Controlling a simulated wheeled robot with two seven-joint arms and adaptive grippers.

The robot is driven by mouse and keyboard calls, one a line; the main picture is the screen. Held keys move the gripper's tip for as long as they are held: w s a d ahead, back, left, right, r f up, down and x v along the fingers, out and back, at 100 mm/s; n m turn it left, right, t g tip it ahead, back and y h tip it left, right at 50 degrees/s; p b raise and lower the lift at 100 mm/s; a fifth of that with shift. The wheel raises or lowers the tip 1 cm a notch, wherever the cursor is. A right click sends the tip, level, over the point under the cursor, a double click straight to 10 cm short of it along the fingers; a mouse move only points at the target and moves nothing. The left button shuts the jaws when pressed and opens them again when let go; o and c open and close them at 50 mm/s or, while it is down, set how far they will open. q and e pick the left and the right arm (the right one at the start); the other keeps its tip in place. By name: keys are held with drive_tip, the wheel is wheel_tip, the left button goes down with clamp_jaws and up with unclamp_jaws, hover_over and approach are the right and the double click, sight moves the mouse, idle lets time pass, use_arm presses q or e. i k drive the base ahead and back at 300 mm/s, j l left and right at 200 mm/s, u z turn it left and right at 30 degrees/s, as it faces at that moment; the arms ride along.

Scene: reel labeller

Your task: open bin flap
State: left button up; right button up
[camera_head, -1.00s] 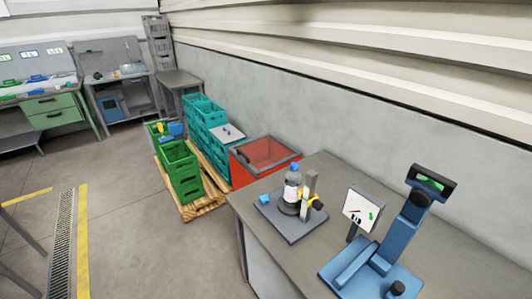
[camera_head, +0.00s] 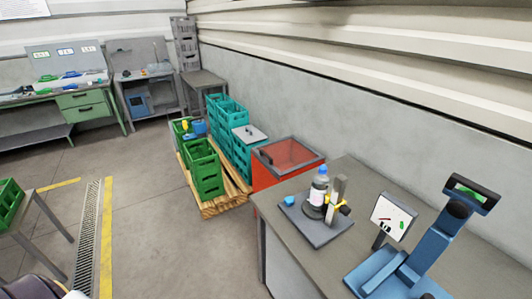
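A red bin (camera_head: 264,178) stands on the floor at the far end of the grey workbench, close against the wall. Its flap (camera_head: 290,153), a reddish see-through panel in a grey frame, lies over the top and looks closed. The bench hides the lower right part of the bin. Neither of my grippers is in view. A dark rounded shape with a white edge shows at the bottom left corner, too cut off to identify.
The grey bench (camera_head: 345,172) carries a bottle (camera_head: 318,190) on a dark plate (camera_head: 305,222), a small sign (camera_head: 393,216) and a blue device (camera_head: 432,235). Left of the bin are crates (camera_head: 205,172) on a wooden pallet (camera_head: 225,205). The floor in front is clear.

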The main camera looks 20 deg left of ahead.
sight(260, 154)
drive_tip(key=j+z, duration=0.25)
drive_tip(key=j, duration=0.8)
drive_tip(key=i+j+z, duration=0.1)
drive_tip(key=j, duration=0.4)
drive_tip(key=i+j+z, duration=0.1)
drive_tip(key=j, duration=0.35)
drive_tip(key=i+j+z, duration=0.1)
drive_tip(key=j, duration=0.4)
drive_tip(key=i+j+z, duration=0.1)
drive_tip(key=j, duration=0.45)
drive_tip(key=i+j, duration=0.1)
drive_tip(key=j, duration=0.2)
drive_tip(key=i+j+z, duration=0.15)
drive_tip(key=j, duration=0.15)
drive_tip(key=i+j, duration=0.1)
drive_tip(key=j, duration=0.2)
drive_tip(key=i+j+z, duration=0.15)
drive_tip(key=i, duration=0.2)
drive_tip(key=i+j+z, duration=0.2)
drive_tip(key=i+j, duration=0.1)
drive_tip(key=i, duration=0.05)
